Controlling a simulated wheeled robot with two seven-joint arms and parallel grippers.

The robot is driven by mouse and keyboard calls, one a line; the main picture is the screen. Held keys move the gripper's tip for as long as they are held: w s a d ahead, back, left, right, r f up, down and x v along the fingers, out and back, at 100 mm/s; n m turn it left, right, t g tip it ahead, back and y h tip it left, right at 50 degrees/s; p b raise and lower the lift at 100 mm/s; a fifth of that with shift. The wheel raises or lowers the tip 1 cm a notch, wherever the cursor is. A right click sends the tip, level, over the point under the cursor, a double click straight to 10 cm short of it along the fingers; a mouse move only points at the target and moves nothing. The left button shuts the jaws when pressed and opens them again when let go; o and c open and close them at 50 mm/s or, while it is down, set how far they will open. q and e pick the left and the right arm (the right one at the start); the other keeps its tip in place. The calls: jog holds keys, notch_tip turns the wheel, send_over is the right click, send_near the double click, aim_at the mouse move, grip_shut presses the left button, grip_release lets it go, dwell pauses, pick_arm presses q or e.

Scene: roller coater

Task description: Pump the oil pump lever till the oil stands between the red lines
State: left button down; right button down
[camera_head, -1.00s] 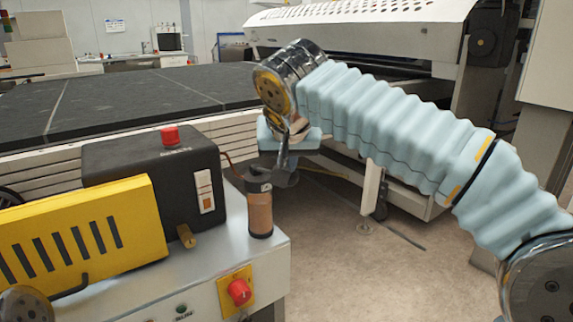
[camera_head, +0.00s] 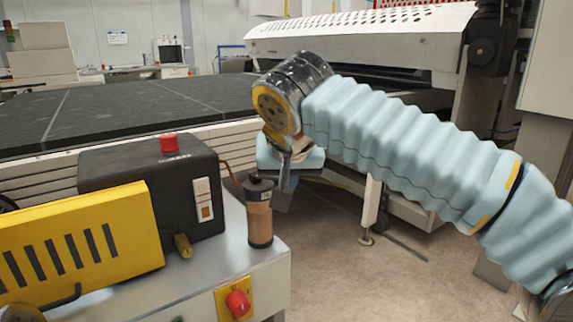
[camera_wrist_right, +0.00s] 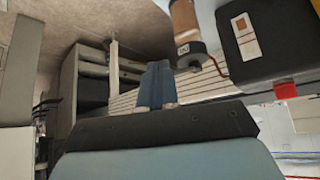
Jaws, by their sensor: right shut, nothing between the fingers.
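An amber-brown cylinder (camera_head: 259,222) with a dark cap stands at the right edge of the grey machine top in the head view. It also shows in the right wrist view (camera_wrist_right: 186,20). A thin reddish tube runs from near its cap to a black box (camera_head: 150,185) with a red cap. A white plate with a small amber-brown window (camera_head: 204,200) is on the box. I cannot make out the red lines, the oil level or a clear lever. My right gripper (camera_wrist_right: 157,85) is shut and empty, behind and right of the cylinder's cap in the head view.
A yellow slotted guard (camera_head: 80,245) fills the lower left, with a brass knob (camera_head: 183,246) beside it. A red knob on a yellow plate (camera_head: 238,303) is on the front face. A large dark bed (camera_head: 110,110) lies behind. Open floor (camera_head: 370,280) is to the right.

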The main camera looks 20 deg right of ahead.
jog(key=p+v, duration=0.2)
jog(key=v, duration=1.1)
jog(key=shift+s+r+p, duration=0.3)
dwell(0.4)
